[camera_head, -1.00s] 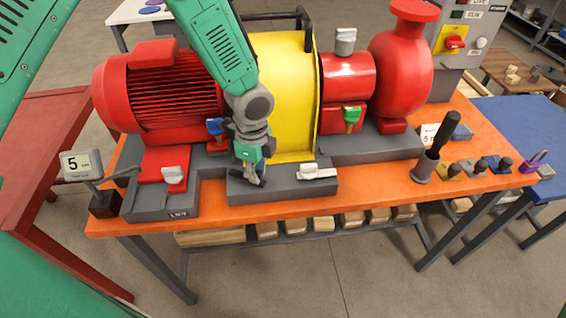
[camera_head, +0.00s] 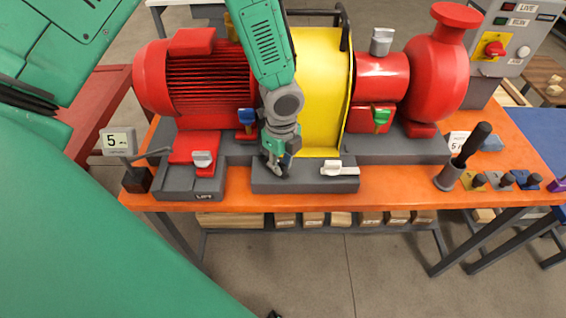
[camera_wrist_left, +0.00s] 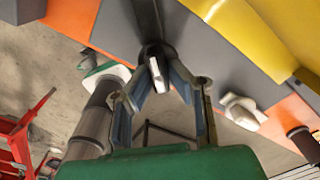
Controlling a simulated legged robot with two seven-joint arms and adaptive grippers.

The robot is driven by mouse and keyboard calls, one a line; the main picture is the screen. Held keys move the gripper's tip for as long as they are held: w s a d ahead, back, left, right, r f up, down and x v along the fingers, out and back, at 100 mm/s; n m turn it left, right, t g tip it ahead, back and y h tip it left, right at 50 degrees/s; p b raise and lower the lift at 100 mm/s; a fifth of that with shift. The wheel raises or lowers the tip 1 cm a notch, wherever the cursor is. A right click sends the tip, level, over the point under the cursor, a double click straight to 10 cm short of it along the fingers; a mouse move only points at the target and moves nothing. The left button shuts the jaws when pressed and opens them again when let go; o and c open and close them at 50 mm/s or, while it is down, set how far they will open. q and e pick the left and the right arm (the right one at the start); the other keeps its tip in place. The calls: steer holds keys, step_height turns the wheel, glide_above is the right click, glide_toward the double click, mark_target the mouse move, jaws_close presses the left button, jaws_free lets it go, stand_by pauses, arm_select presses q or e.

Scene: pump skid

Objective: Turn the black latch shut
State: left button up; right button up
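The black latch (camera_wrist_left: 155,60) shows in the left wrist view as a dark round hub with a narrow handle whose end looks bright. It sits on the dark grey block (camera_head: 300,186) in front of the yellow guard. My left gripper (camera_head: 275,168) comes down over it and mostly hides it in the head view. In the left wrist view the fingertips (camera_wrist_left: 162,88) stand on either side of the handle, with narrow gaps seeming to show; contact is hard to judge. My right gripper is not in view.
A white latch (camera_head: 338,168) sits on the same block, just right of my left gripper. The yellow guard (camera_head: 318,90) and red motor (camera_head: 205,85) rise behind. Blue (camera_head: 246,117) and green (camera_head: 381,117) handles stand nearby. A black-handled tool stands in a cup (camera_head: 449,178) at right.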

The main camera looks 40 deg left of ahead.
mark_target(282, 162)
arm_select(q)
steer(key=o, duration=0.4)
steer(key=shift+w, duration=0.15)
steer(key=shift+c, duration=0.2)
steer(key=shift+a, duration=0.1)
steer(key=shift+r, duration=0.1)
step_height(282, 162, up, 12)
steer(key=shift+f, duration=0.2)
steer(key=shift+w, duration=0.1)
